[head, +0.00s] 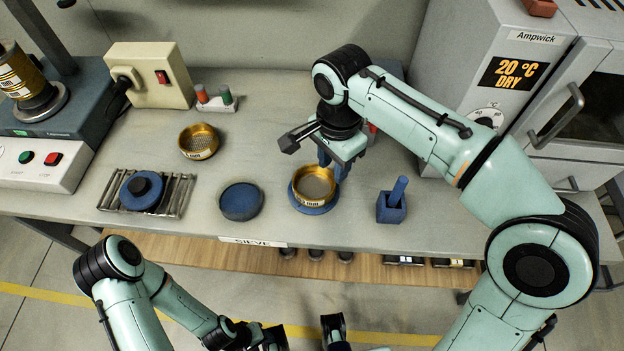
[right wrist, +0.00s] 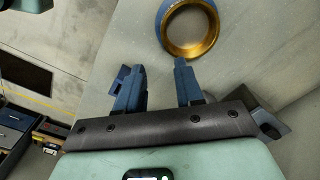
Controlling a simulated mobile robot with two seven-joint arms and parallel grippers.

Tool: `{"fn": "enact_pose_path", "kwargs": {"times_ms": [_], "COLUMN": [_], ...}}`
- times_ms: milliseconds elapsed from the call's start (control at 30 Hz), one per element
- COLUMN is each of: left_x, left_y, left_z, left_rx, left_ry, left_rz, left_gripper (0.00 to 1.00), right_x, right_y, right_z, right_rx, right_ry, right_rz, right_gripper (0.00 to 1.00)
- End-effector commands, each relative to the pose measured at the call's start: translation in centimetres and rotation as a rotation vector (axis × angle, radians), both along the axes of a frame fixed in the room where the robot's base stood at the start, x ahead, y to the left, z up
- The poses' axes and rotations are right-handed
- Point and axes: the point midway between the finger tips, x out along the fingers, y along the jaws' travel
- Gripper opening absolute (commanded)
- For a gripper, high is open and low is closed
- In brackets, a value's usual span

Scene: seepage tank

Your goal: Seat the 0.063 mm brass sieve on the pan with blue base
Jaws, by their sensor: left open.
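A brass ring with a label ending in "mm" (head: 314,184) stands on a round blue base (head: 312,208) at the table's front middle. It also shows in the right wrist view (right wrist: 211,49); its size cannot be read. Another brass sieve (head: 198,141), its label too small to read, stands further back left. A shallow round blue dish (head: 241,200) lies left of the brass ring. My right gripper (head: 333,160) is over the table just behind and right of the ring, fingers apart and empty (right wrist: 158,85). My left gripper (head: 305,335) is open and empty, low at the front edge.
A blue-topped disc (head: 142,191) lies on a metal rack (head: 180,194) at left. A blue block with a handle (head: 393,206) is right of the ring. A shaker (head: 40,105) stands at far left and an oven (head: 490,70) at back right.

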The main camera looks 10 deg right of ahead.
Motion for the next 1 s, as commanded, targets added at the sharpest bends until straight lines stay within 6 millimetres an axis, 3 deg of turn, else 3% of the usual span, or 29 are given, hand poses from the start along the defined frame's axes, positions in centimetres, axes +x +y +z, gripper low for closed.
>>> {"fn": "enact_pose_path", "kwargs": {"times_ms": [100,233,467,800,1000], "left_x": [-0.2,-0.3,-0.3,-0.1,-0.1], "left_y": [0.0,0.0,0.0,0.0,0.0], "left_z": [-0.8,-1.2,-1.4,-2.0,-2.0], "left_rx": [0.0,0.001,0.0,0.002,0.002], "left_ry": [0.003,0.004,0.003,-0.006,-0.007], "left_rz": [0.0,0.001,0.001,0.003,0.002], "left_gripper": [0.47,0.47,0.47,0.47,0.47], "right_x": [0.0,0.0,0.1,0.5,0.5], "right_y": [-0.1,0.0,0.1,0.3,0.4], "right_z": [-2.9,-5.0,-6.6,-11.1,-11.4], "right_rx": [-0.002,-0.001,0.0,0.0,0.001], "right_ry": [0.006,0.004,0.002,0.002,0.0], "right_rz": [0.0,0.002,0.003,0.003,0.002], "right_gripper": [0.36,0.36,0.36,0.36,0.36]}}
